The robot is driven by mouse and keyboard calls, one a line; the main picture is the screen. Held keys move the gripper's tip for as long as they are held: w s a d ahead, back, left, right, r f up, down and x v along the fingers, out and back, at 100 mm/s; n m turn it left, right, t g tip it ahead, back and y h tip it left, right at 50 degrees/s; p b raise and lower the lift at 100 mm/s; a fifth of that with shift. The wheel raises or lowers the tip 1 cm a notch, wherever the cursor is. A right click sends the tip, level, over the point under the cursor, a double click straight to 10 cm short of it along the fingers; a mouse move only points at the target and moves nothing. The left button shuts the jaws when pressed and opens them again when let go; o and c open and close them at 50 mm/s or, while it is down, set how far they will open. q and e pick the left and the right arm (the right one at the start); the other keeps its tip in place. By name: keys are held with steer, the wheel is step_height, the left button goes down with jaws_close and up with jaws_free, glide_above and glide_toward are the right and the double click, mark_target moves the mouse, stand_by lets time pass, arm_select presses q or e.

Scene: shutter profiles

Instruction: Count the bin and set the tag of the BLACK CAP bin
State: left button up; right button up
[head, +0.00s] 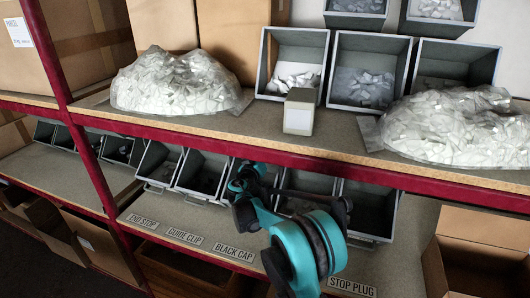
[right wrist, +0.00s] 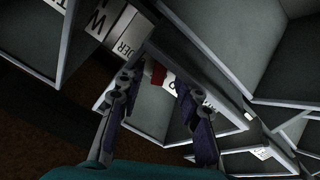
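The BLACK CAP label (head: 235,253) is on the lower shelf edge in the head view. The bin above it is mostly covered by my teal right arm (head: 291,250), so its contents cannot be counted. In the right wrist view my right gripper (right wrist: 158,88) has its fingers apart, pointing at grey bin fronts. A white tag block (right wrist: 125,33) with partly readable letters is just beyond the left finger. A small red patch (right wrist: 157,72) and a white lettered strip show between the fingers; contact cannot be told. My left gripper is not in view.
Neighbouring lower bins (head: 203,175) stand close on both sides. The STOP PLUG label (head: 352,287) is at right. The red upper shelf edge (head: 290,160) overhangs the bins. Clear bags (head: 180,85) and a small beige box (head: 299,108) stand above.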

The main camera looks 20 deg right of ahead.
steer(key=v, duration=1.2)
